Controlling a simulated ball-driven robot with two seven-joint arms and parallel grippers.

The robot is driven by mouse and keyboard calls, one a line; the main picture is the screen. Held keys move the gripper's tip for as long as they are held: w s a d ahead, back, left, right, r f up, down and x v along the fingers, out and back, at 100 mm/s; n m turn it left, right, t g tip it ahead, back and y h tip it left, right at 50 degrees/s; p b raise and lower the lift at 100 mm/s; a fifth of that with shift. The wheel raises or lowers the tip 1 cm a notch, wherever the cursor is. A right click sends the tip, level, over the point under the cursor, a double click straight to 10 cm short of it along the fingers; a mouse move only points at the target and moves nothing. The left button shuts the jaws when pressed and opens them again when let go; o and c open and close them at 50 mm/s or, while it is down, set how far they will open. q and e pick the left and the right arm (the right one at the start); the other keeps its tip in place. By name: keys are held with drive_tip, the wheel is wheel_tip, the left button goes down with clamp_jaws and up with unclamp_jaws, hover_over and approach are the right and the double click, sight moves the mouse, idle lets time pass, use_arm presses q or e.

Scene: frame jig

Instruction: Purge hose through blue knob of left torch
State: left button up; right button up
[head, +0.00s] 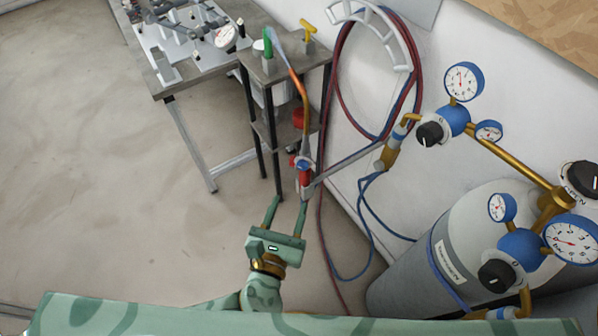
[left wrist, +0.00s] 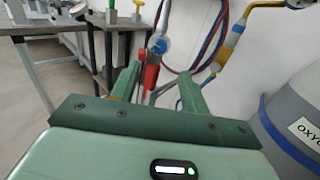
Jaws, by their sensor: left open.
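A torch hangs at the small stand, with a copper-coloured tube (head: 301,88) running down to a blue knob (head: 303,162) and a red knob (head: 305,179). In the left wrist view the blue knob (left wrist: 160,45) sits above and right of the red knob (left wrist: 151,76). My left gripper (head: 289,206) is open and empty, its fingers pointing up toward the knobs. In the left wrist view the red knob shows between the fingers of the left gripper (left wrist: 160,78), and the blue knob just beyond. I cannot tell whether a finger touches the torch. My right gripper is not in view.
Blue and red hoses (head: 337,65) loop over a white wall hanger (head: 372,14). A grey gas cylinder (head: 410,284) with gauges and a black-knobbed blue regulator (head: 519,250) stands right. The small metal stand (head: 268,70) and workbench (head: 160,92) are behind. Floor at left is clear.

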sight(301, 169)
use_arm(q)
drive_tip(key=x, duration=0.9)
drive_tip(key=shift+w+b, duration=0.3)
drive_tip(key=shift+w, duration=0.05)
drive_tip(key=shift+c, duration=0.4)
drive_tip(key=c, duration=0.9)
